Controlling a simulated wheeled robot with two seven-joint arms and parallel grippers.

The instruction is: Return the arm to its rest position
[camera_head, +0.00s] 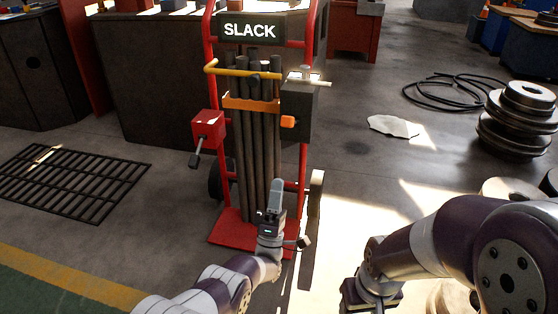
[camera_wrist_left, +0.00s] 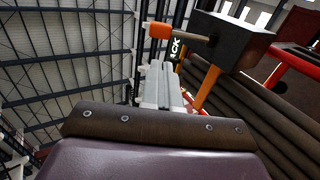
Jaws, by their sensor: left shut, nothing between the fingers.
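My left gripper (camera_head: 276,190) points upward in front of the red hand truck (camera_head: 303,160) in the head view. Its fingers are together with nothing between them; they also show in the left wrist view (camera_wrist_left: 160,85). The truck carries a bundle of dark bars (camera_head: 257,150) behind an orange strap (camera_head: 250,103). A dark box (camera_head: 298,105) with an orange knob (camera_head: 288,122) is on its right side; the box (camera_wrist_left: 232,38) and knob (camera_wrist_left: 160,31) also show in the wrist view. My right arm comes in from the right, and its fingertips are not clearly visible.
A sign reading SLACK (camera_head: 250,30) tops the truck. A red box with a lever (camera_head: 207,130) sticks out on its left. A floor grate (camera_head: 75,180) lies at left. Stacked metal discs (camera_head: 520,115), a black cable coil (camera_head: 445,92) and a pale sheet (camera_head: 394,126) lie at right.

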